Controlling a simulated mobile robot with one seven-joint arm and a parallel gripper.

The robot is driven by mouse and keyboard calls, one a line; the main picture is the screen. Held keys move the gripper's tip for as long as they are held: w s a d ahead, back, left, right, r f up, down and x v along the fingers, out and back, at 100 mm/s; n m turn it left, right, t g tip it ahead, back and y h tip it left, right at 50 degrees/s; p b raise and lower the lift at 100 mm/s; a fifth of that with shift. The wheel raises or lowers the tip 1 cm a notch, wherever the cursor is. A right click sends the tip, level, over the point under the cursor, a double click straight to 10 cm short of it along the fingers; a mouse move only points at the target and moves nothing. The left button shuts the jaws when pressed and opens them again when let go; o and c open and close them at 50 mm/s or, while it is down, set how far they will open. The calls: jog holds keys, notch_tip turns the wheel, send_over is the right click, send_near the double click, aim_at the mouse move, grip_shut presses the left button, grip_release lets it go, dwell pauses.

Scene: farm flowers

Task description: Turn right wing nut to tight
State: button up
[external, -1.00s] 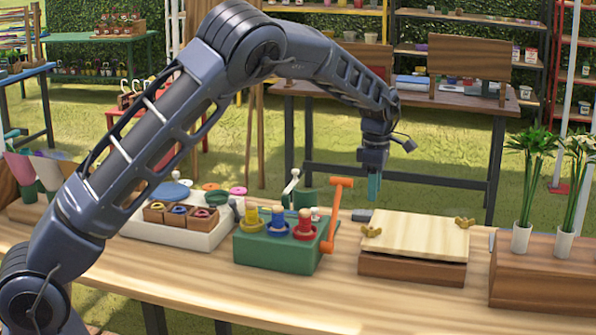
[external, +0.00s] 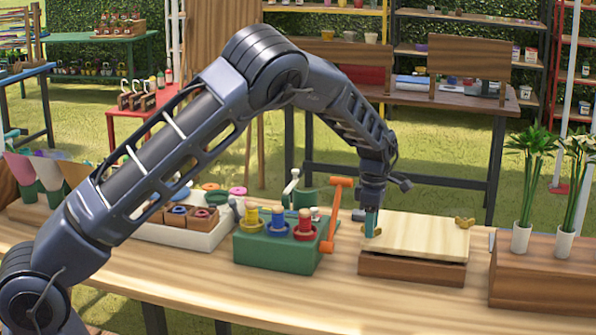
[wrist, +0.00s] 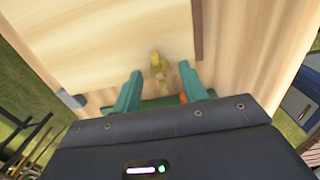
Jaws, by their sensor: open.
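A wooden press with a pale top board (external: 420,236) and a brown base (external: 411,268) stands on the bench, with a brass wing nut at each end. The wing nut at the picture's left (external: 377,232) is partly hidden by my gripper (external: 371,222) in the external view. The wing nut at the picture's right (external: 464,223) stands clear. In the wrist view, the nearer wing nut (wrist: 157,66) lies in line with the gap between my gripper's teal fingertips (wrist: 159,80). The fingers are apart, one on each side. Contact cannot be told.
A green box (external: 275,248) with coloured spools and an orange crank (external: 335,215) stands close left of my gripper. The bench front (external: 400,308) is clear.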

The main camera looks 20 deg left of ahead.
jog(key=shift+c, duration=0.4)
grip_shut()
